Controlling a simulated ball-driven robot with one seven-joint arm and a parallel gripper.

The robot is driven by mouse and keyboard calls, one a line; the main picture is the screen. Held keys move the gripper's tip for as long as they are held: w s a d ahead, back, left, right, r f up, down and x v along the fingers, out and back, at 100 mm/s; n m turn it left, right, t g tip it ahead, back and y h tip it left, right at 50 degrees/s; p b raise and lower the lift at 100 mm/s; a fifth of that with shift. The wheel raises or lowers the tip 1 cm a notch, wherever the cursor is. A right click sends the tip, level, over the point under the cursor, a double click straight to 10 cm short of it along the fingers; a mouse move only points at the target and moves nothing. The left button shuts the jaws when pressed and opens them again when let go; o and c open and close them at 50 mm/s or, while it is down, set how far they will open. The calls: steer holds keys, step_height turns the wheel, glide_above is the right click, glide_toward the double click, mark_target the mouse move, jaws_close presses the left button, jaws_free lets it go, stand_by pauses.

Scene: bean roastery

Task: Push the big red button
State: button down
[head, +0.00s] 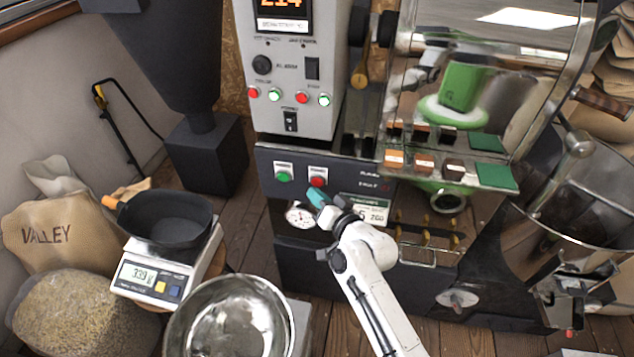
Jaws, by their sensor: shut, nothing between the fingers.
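A red button (318,181) sits on the front of a dark machine panel, under a small white label. A green button (283,177) is to its left on the same panel. My gripper (316,196) has teal fingertips, which are shut and empty. They show just below the red button in the head view. I cannot tell whether they touch the panel or the button; the button looks uncovered for the most part.
A round gauge (299,214) and a price-like label (371,209) flank my gripper. Above is a white control box (292,80) with smaller red and green lights. A scale (165,270) with a black pan (165,216) and a steel bowl (232,318) stand at lower left.

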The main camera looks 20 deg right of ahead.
steer(key=s+a+p, duration=0.1)
steer(key=s, duration=0.1)
steer(key=s+a+p, duration=0.2)
steer(key=shift+p, duration=0.3)
stand_by(0.8)
steer(key=s+d+f+n+g, duration=0.1)
steer(key=s+f+n+g, duration=0.2)
steer(key=s, duration=0.4)
steer(key=s+f+n+g, duration=0.15)
steer(key=s+g, duration=0.25)
steer(key=s, duration=0.4)
steer(key=s+d+g+h, duration=0.1)
steer(key=s+d+g, duration=0.2)
steer(key=s, duration=0.7)
steer(key=s+d+r+g+h, duration=0.1)
steer(key=s+d+g, duration=0.3)
steer(key=s, duration=0.7)
steer(key=shift+d+r+n+g+h, duration=0.25)
steer(key=shift+n+g+h, duration=0.15)
steer(key=shift+g, duration=0.2)
steer(key=shift+a, duration=0.1)
